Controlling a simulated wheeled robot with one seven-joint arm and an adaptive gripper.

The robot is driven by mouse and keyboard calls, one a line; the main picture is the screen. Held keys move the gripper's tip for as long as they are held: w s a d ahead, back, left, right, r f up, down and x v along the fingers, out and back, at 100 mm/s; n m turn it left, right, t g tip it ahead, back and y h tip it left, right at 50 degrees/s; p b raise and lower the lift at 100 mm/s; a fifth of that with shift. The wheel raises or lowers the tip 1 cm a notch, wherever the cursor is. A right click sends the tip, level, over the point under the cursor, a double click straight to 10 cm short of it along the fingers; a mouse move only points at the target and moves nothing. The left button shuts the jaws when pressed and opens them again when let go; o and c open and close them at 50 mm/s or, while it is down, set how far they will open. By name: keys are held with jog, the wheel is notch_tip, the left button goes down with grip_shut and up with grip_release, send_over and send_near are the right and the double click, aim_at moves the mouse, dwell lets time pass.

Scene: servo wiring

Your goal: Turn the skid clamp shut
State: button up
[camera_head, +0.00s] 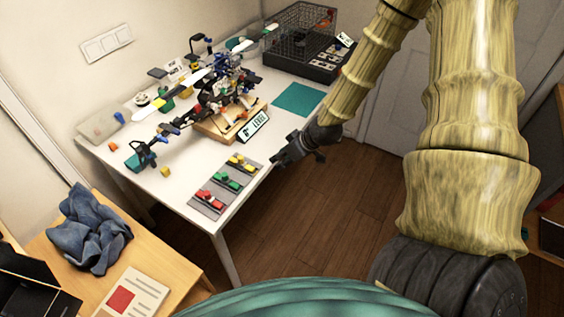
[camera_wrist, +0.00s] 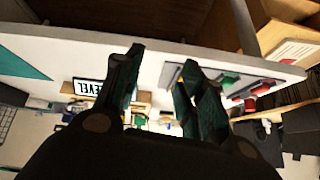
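A model helicopter (camera_head: 228,85) with black and blue parts sits on a wooden stand (camera_head: 215,127) on the white table. A sign reading LEVEL (camera_head: 253,127) leans at the stand's front; it also shows in the wrist view (camera_wrist: 88,88). The skid clamp is too small to make out among the parts at the stand. My gripper (camera_head: 279,158) is over the table's front right edge, apart from the stand. In the wrist view its two dark fingers (camera_wrist: 160,62) are spread with nothing between them.
Yellow (camera_head: 241,163), green (camera_head: 228,180) and red (camera_head: 209,197) blocks sit on grey plates near the table's front edge. A teal mat (camera_head: 300,99) lies behind my gripper. A wire cage (camera_head: 301,35) stands at the back. A wooden side table (camera_head: 180,272) holds a blue cloth (camera_head: 90,230).

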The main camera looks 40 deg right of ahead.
jog(key=s+a+f+g+b, duration=0.1)
jog(key=s+a+f, duration=0.2)
jog(key=f, duration=0.2)
jog(key=shift+s+a+f+m, duration=0.3)
jog(key=shift+a+f+m, duration=0.05)
jog(key=shift+f+m, duration=0.05)
